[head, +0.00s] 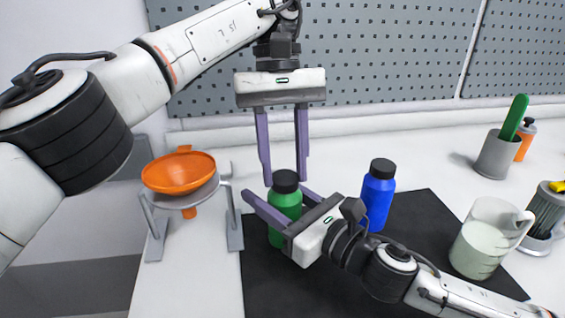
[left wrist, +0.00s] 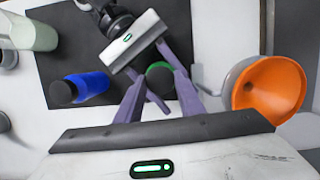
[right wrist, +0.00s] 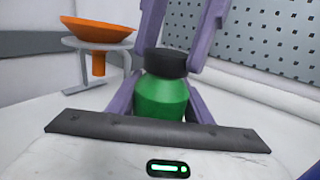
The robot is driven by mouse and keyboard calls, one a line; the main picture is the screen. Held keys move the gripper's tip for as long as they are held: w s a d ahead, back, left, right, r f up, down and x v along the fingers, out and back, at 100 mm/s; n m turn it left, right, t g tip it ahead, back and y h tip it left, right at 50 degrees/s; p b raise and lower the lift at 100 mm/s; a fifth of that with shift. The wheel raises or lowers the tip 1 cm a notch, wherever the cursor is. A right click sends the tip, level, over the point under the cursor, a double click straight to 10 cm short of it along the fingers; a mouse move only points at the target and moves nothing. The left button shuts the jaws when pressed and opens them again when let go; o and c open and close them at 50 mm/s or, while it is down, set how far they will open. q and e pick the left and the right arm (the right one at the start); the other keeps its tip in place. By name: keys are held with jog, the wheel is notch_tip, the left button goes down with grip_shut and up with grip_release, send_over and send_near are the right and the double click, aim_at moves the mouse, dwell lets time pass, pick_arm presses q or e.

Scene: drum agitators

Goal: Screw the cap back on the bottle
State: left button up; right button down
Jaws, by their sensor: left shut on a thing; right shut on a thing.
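The green bottle (head: 284,212) stands upright on the black mat, its black cap (head: 286,178) sitting on top. How tightly the cap is seated cannot be told. My left gripper (head: 285,183) points straight down from above, its purple fingers shut on the cap's sides. The cap also shows between those fingers in the left wrist view (left wrist: 160,80). My right gripper (head: 279,193) comes in low from the right, shut on the bottle's body. In the right wrist view the green body (right wrist: 161,100) sits between its fingers, below the cap (right wrist: 166,62).
A blue bottle (head: 376,200) with a black cap stands just right of my right gripper. An orange funnel (head: 178,173) sits in a grey stand at the left. A beaker (head: 483,245) and a grey cup (head: 495,155) are at the right. The black mat (head: 415,215) has bare room.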

pick_arm(q)
jog(key=shift+m, duration=0.6)
jog(key=o, duration=1)
